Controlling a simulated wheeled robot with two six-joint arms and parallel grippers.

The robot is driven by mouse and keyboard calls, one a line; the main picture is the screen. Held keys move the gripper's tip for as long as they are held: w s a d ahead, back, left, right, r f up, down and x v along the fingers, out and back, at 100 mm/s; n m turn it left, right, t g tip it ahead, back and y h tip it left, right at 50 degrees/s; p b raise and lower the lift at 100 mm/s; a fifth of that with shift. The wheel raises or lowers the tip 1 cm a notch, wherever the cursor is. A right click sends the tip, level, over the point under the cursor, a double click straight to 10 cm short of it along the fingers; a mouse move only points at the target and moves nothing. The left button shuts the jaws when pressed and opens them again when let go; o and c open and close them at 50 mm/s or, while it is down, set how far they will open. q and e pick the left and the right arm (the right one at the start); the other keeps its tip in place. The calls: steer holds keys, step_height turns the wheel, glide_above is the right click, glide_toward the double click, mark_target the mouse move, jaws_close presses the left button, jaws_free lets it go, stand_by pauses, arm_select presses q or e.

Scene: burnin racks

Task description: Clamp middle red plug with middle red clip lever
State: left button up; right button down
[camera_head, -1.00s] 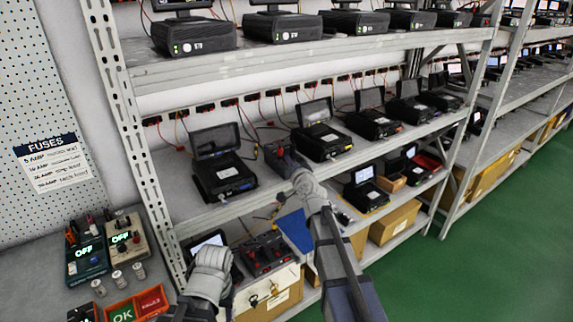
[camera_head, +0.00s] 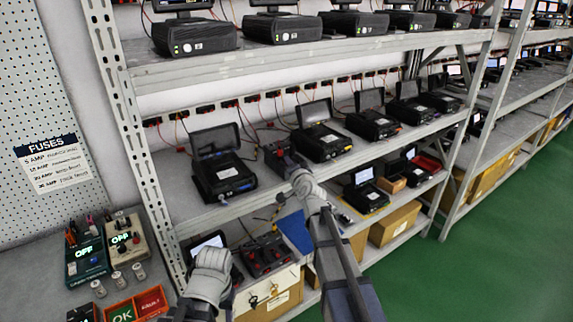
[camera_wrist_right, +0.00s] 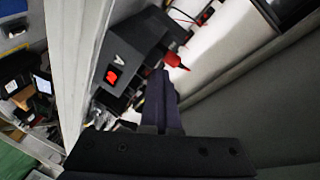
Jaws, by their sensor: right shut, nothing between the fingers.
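My right gripper (camera_head: 278,155) is at the middle shelf, against a small dark box (camera_head: 270,149) between two black devices. In the right wrist view the fingers (camera_wrist_right: 160,92) are shut and empty, close beside a black box (camera_wrist_right: 130,60). A red plug-like piece with a pointed tip (camera_wrist_right: 175,60) sticks out just beyond the fingertips; I cannot tell whether they touch it. Which piece is the middle clip lever cannot be told. My left arm ends at a grey wrist (camera_head: 210,272) low in the head view; its fingers cannot be made out.
A black device with open lid (camera_head: 222,175) stands left of the right gripper, another (camera_head: 322,143) right. A dark panel with red parts (camera_head: 265,256) is on the lower shelf. The shelf upright (camera_head: 135,130) borders the left. Thin wires hang at the back.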

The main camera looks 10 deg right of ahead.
steer(key=shift+w+a+f+y, duration=0.15)
steer(key=shift+a+f+y, duration=0.2)
steer(key=shift+f, duration=0.1)
steer(key=p, duration=0.1)
steer(key=r+p, duration=0.2)
steer(key=shift+s+d+g, duration=0.25)
steer(key=shift+d+g, duration=0.05)
steer(key=shift+d, duration=0.1)
steer(key=shift+s+d+r+p, duration=0.25)
steer(key=shift+s+r+p, duration=0.35)
steer(key=shift+s+p, duration=0.1)
steer(key=s+a+f+n+g+y, duration=0.2)
steer(key=s+a+f+n+g, duration=0.6)
steer(key=s+f, duration=0.45)
steer(key=s+d+f+n+g+h, duration=0.1)
steer(key=s+f+n+g, duration=0.15)
steer(key=s, duration=0.55)
steer(key=s+d+f+n+g+h, duration=0.1)
steer(key=s+f+g+h, duration=0.2)
steer(key=s, duration=0.5)
steer(key=s+a+n+g+b, duration=0.1)
steer(key=s+a+n, duration=0.3)
steer(key=a, duration=0.6)
steer(key=s+f+g, duration=0.1)
steer(key=s, duration=0.1)
steer(key=shift+s+a, duration=0.15)
steer(key=shift+s, duration=0.25)
